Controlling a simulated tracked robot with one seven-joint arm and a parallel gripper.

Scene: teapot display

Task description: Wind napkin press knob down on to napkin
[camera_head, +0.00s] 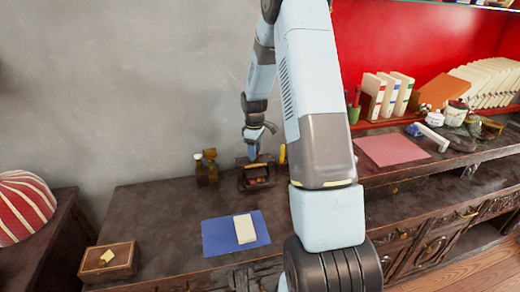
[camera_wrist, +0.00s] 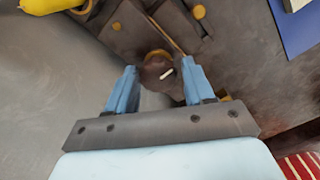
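A small dark wooden stand (camera_head: 257,182), which looks like the napkin press, sits at the back of the dark desk against the wall. In the wrist view, a round brown knob-like part (camera_wrist: 156,58) with a small white mark lies just beyond and between my fingertips. My gripper (camera_wrist: 160,72) is open, its two blue fingers apart, with nothing visibly held. In the head view my gripper (camera_head: 254,152) points down just above the stand. Whether the fingers touch the knob, and whether a napkin lies under it, I cannot tell.
A blue mat (camera_head: 212,238) with a pale block (camera_head: 245,229) lies in front of the stand. Brass-and-dark items (camera_head: 206,166) stand left of it; a yellow object (camera_head: 283,154) is close on its right. A wooden box (camera_head: 110,262) is front left. The desk's left middle is clear.

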